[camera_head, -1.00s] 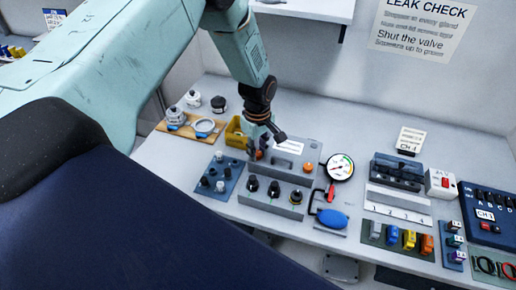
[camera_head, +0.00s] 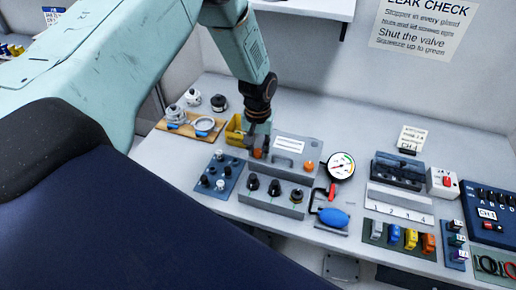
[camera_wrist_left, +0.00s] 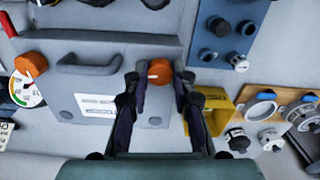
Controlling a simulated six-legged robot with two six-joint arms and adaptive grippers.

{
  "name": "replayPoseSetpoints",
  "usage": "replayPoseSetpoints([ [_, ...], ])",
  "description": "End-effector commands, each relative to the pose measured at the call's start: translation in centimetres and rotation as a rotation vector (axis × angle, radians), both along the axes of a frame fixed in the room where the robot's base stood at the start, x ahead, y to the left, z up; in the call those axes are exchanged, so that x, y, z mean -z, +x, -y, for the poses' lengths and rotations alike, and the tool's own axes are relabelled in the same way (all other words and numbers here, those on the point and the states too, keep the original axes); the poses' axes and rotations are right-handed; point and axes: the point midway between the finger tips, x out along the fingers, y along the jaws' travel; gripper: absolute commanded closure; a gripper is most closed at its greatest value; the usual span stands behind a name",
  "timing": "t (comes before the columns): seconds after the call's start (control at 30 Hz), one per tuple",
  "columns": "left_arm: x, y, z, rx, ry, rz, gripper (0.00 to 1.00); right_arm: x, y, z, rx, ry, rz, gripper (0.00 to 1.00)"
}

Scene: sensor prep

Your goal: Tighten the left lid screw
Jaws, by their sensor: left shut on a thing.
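The grey lid box (camera_head: 290,158) stands on the bench and has a handle and a white label. Its left lid screw has an orange knob (camera_head: 258,154), which also shows in the left wrist view (camera_wrist_left: 158,72). My left gripper (camera_head: 257,149) is over that knob. In the left wrist view its two fingers (camera_wrist_left: 158,78) stand on either side of the knob, shut on it. The other orange knob (camera_head: 309,165) is at the right end of the lid, and nothing holds it. My right gripper is not in view.
A yellow bin (camera_head: 235,131) stands close to the left of the gripper. A blue board with dark plugs (camera_head: 218,178), a pressure gauge (camera_head: 341,166) and a blue squeeze bulb (camera_head: 333,217) are nearby. The bench behind the lid is clear.

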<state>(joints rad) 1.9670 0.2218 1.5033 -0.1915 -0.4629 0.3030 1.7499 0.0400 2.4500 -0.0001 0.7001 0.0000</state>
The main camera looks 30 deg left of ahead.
Motion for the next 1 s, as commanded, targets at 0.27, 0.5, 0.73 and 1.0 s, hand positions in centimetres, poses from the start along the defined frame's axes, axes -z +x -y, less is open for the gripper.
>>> replayPoseSetpoints([
  [0.27, 0.0, 0.2, 0.0, 0.263, 0.001, 0.005, 1.00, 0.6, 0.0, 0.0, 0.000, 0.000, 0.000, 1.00],
  [0.5, 0.0, 0.2, 0.0, 0.492, 0.002, 0.005, 1.00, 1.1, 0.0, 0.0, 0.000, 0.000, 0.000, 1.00],
  [0.73, 0.0, 0.2, 0.0, 0.710, 0.003, 0.005, 1.00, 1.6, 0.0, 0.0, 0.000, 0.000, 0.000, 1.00],
  [1.0, 0.0, 0.2, 0.0, 0.967, 0.004, 0.006, 1.00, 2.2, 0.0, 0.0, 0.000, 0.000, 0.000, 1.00],
])
